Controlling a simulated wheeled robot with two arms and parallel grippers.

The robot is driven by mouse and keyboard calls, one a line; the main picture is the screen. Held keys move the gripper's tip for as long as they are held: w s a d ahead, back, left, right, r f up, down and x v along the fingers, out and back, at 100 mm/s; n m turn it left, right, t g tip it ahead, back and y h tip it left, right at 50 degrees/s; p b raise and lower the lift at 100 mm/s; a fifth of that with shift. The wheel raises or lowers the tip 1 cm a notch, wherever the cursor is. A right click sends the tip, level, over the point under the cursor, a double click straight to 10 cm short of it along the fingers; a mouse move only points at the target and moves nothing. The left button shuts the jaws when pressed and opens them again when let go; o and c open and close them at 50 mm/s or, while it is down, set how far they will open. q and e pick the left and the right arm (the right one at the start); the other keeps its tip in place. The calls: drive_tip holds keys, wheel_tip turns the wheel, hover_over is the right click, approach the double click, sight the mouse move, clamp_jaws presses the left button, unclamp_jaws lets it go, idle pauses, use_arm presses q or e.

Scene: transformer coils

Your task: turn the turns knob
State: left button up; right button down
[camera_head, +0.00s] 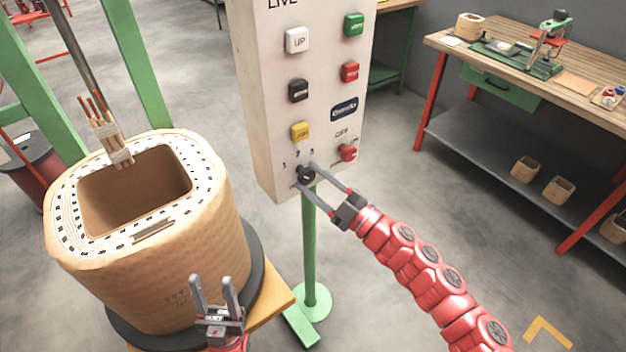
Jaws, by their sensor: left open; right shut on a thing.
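The turns knob (307,175) is a small black rotary knob low on the front of the pale control panel (322,75). The digits 1, 2 and 3 are printed around its upper side. My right gripper (308,178) is shut on the knob, with one finger on each side of it. The fingers partly hide the knob and its pointer, so I cannot tell its setting. My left gripper (213,285) is open and empty, pointing up in front of the wound coil, well away from the panel.
A large tan coil (150,265) stands left on a dark round base. The panel, on a green post (309,250), carries several buttons and a red switch (348,153) close to the knob. A workbench (520,55) with tools stands at the back right.

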drive_tip(key=shift+c, duration=1.5)
unclamp_jaws()
drive_tip(key=v, duration=1.7)
drive_tip(key=shift+s, duration=0.2)
drive_tip(key=shift+f, duration=0.1)
